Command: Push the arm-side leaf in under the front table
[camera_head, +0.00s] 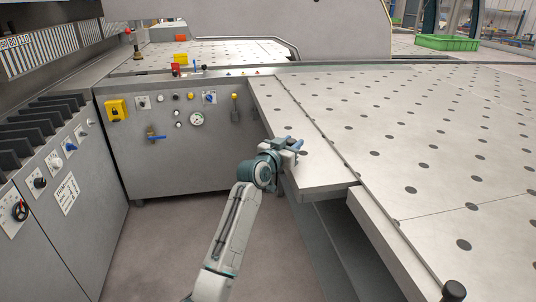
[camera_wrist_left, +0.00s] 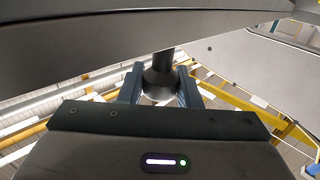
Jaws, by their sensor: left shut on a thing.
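The leaf (camera_head: 289,118), a pale plate with round dark holes, sticks out along the left edge of the front table (camera_head: 430,135). I take it to be the arm-side leaf. My left gripper (camera_head: 295,146) is at the leaf's outer edge in the head view, where it hides what it holds. In the left wrist view my left gripper (camera_wrist_left: 160,90) is shut on a dark round knob (camera_wrist_left: 161,76), one finger on each side, below a broad grey surface. My right gripper is not in view.
Nearer to me, another leaf (camera_head: 380,235) sticks out less, with a dark knob (camera_head: 453,291) at its near end. A grey control cabinet (camera_head: 165,170) stands behind my arm. The floor (camera_head: 165,240) left of the leaves is clear.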

